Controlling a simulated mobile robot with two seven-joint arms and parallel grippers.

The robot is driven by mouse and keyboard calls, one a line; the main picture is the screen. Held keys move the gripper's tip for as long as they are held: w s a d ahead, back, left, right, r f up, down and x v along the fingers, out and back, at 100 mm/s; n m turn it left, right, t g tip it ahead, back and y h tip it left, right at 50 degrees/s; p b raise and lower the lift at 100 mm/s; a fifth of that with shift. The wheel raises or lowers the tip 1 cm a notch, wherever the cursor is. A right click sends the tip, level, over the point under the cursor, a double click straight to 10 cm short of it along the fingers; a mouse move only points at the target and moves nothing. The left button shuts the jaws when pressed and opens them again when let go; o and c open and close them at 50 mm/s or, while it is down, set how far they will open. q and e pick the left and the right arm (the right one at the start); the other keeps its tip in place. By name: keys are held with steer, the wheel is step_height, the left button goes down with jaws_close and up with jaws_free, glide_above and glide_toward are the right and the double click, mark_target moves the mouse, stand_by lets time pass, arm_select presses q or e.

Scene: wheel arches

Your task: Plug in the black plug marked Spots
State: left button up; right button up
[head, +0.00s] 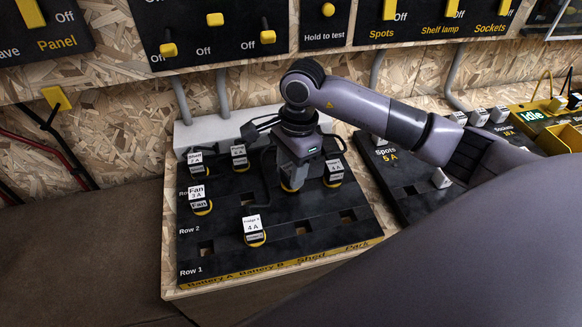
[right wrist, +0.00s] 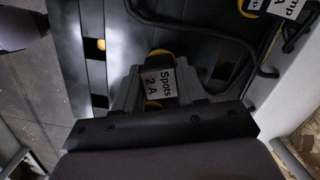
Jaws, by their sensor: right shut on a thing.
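My right gripper (head: 293,180) reaches down over the back middle of the black socket board (head: 222,262). In the right wrist view, the gripper (right wrist: 161,92) is shut on a black plug (right wrist: 160,82) with a white label reading "Spots 2 A" and yellow trim. The fingers hide most of this plug in the head view. The plug is low, at the board; I cannot tell whether it sits in a socket. My left gripper is not in view.
Other labelled plugs stand on the board, among them a Fan plug (head: 200,200) and a 4 A plug (head: 253,230). Several square holes, such as one in front (head: 303,228), are empty. A second black panel marked "Spots 5 A" (head: 412,190) lies right. Dark cables loop near the gripper.

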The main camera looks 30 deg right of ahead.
steer(key=shift+f, duration=0.2)
steer(key=shift+f+b, duration=0.5)
steer(key=shift+b, duration=0.2)
steer(key=shift+f, duration=0.1)
stand_by(0.3)
steer(key=o, duration=1.6)
steer(key=shift+r+p, duration=2.6)
steer(key=shift+r, duration=1.95)
